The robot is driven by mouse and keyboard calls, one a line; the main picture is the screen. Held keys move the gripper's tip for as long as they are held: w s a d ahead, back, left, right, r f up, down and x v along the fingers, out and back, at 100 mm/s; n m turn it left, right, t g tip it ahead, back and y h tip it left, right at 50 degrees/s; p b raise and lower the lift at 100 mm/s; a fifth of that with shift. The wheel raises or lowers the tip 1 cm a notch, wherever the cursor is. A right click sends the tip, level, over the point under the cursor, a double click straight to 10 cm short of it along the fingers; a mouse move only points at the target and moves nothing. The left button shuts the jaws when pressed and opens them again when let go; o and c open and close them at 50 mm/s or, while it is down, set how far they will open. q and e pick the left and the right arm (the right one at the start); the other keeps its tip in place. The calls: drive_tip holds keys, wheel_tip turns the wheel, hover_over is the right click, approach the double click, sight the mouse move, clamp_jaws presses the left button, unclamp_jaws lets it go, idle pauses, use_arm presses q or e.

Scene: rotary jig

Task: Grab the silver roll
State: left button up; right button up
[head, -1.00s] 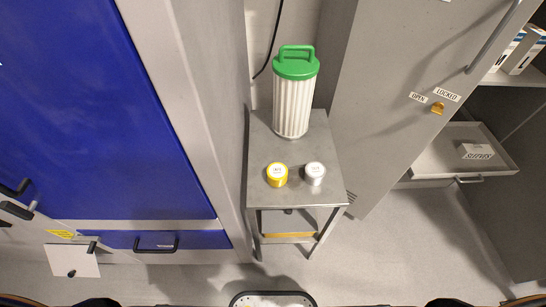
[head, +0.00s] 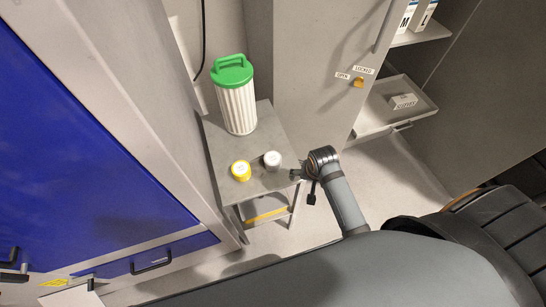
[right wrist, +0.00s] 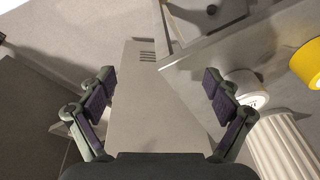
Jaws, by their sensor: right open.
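The silver roll (head: 272,160) stands on the small grey table (head: 218,140), to the right of the yellow roll (head: 241,171). In the head view my right gripper (head: 297,174) is at the table's right edge, just right of the silver roll and apart from it. In the right wrist view the gripper (right wrist: 158,92) is open with nothing between its fingers. There the silver roll (right wrist: 244,88) shows beyond the right finger, which covers part of it. The yellow roll (right wrist: 308,62) is at the far right. My left gripper is not in view.
A white pleated filter with a green lid (head: 238,105) stands behind the rolls on the table. A grey cabinet door (head: 305,70) stands behind the table at the right. An open drawer (head: 385,120) holds a small white box (head: 403,101). A blue-panelled cabinet (head: 75,150) is at the left.

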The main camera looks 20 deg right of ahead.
sight(273, 158)
drive_tip(key=w+a+r+m, duration=0.1)
drive_tip(key=w+m, duration=0.1)
drive_tip(key=w+a+r+m, duration=0.1)
drive_tip(key=w+m, duration=0.1)
drive_tip(key=w+a+r+m+g+y+p, duration=0.1)
drive_tip(key=w+a+m, duration=0.1)
drive_tip(key=w+m, duration=0.1)
drive_tip(key=shift+w, duration=0.1)
drive_tip(key=w+a+r+m, duration=0.1)
drive_tip(key=m, duration=0.1)
drive_tip(key=w+a+r+m, duration=0.2)
drive_tip(key=w+a+r+m+g, duration=0.1)
drive_tip(key=w+r+m, duration=0.1)
drive_tip(key=shift+w+a+r+m+y+p, duration=0.2)
drive_tip(key=shift+w+a+m+y+p, duration=0.1)
drive_tip(key=shift+m+y, duration=0.1)
wheel_tip(273, 158, down, 5)
drive_tip(key=shift+a+f+p, duration=0.15)
drive_tip(key=shift+p, duration=0.2)
drive_tip(key=f, duration=0.2)
drive_tip(key=f+p, duration=0.1)
drive_tip(key=f, duration=0.2)
drive_tip(key=shift+s, duration=0.2)
drive_tip(key=shift+f, duration=0.15)
drive_tip(key=c, duration=1.3)
drive_tip(key=shift+c, duration=0.2)
